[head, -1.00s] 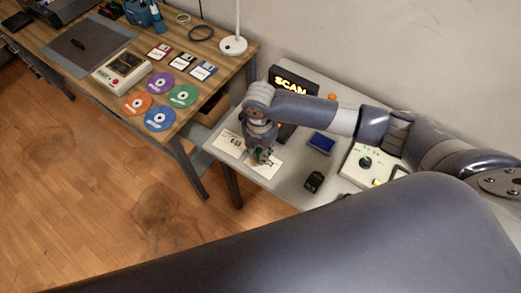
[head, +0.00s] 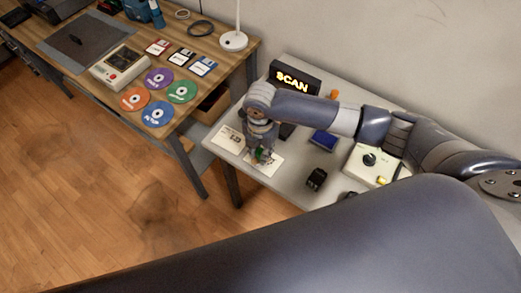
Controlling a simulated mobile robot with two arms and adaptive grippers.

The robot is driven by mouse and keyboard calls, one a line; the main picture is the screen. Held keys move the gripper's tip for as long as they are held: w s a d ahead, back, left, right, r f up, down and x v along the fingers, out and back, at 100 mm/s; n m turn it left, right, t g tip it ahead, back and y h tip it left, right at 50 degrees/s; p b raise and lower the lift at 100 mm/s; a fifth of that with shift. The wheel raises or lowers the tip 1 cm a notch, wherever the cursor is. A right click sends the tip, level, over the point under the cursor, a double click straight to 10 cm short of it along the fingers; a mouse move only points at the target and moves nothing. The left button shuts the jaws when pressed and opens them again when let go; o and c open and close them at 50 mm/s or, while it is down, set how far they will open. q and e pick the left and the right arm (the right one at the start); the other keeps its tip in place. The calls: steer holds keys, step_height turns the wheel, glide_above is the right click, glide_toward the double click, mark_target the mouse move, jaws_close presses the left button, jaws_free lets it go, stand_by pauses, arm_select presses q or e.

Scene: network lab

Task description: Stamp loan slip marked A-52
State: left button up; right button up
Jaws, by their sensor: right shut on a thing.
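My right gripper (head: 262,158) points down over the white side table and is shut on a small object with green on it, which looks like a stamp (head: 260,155). It is at a white slip (head: 266,166) near the table's front left; I cannot tell whether the stamp touches the paper. A second white slip (head: 228,138) lies to the left, with dark print too small to read. A blue pad (head: 324,140) lies to the right of the gripper. A small black object (head: 316,178), perhaps another stamp, stands near the front edge. My left gripper is not in view.
A black SCAN sign (head: 293,78) stands at the back of the side table (head: 285,190). A pale box with a dark knob (head: 366,170) is on the right. The wooden desk (head: 190,105) at left holds discs, floppy disks, a lamp (head: 234,40) and a beige device (head: 121,67).

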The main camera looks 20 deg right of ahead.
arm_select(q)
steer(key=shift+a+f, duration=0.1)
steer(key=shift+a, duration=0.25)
arm_select(e)
steer(key=shift+f, duration=0.2)
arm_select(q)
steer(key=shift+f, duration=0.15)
arm_select(e)
steer(key=shift+f, duration=0.35)
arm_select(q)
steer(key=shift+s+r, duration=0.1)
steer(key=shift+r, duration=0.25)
arm_select(e)
steer(key=shift+s+f, duration=0.1)
steer(key=shift+s, duration=0.05)
stand_by(1.1)
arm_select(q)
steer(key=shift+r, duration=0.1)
arm_select(e)
step_height(320, 180, up, 7)
steer(key=p, duration=0.8)
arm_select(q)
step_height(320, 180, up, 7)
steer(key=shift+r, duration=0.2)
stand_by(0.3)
